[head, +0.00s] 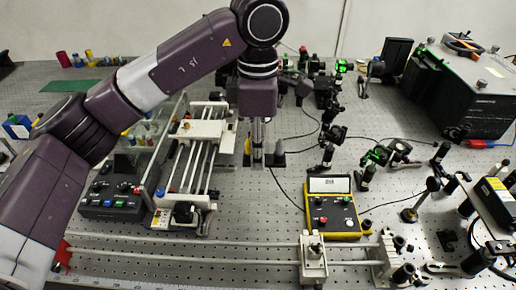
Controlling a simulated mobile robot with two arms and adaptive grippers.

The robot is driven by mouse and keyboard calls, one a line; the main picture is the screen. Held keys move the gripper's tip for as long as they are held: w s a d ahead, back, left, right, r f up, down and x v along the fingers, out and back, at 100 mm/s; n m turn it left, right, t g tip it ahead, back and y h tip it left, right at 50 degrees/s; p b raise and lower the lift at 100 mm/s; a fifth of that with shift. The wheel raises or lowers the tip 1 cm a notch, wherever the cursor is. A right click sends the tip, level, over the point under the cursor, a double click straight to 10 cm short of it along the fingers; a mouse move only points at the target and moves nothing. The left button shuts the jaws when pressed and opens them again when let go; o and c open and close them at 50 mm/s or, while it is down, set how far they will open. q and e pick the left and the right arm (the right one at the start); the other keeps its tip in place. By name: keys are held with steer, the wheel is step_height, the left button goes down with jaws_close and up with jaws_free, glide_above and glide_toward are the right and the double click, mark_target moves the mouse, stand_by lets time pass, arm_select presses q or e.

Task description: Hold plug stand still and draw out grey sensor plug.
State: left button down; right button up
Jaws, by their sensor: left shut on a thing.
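My left gripper (260,137) points straight down in the middle of the bench, its fingers narrow and close together. It is shut on what looks like the plug stand (266,160), a small grey piece with dark upright parts at its sides, standing on the perforated bench top. The gripper body hides the upper part of this spot. I cannot make out the grey sensor plug apart from the stand. A thin dark cable runs from beside the stand toward a yellow meter (333,207). My right gripper is not in view.
A rail assembly (190,165) stands close left of the stand. Optical posts with green lights (376,156) stand to the right, and a black box (465,95) at the back right. A long rail (180,257) crosses the front. Bare bench lies just below the stand.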

arm_select(q)
steer(key=b, duration=1)
glide_toward(258, 212)
steer(key=shift+f, duration=0.35)
steer(key=shift+f+b, duration=0.65)
steer(key=shift+b, duration=0.05)
stand_by(2.3)
steer(key=shift+f+b, duration=1.15)
steer(key=shift+f, duration=0.3)
steer(key=shift+f+b, duration=0.55)
steer(key=shift+f, duration=0.2)
steer(key=shift+f, duration=0.1)
steer(key=shift+f, duration=0.1)
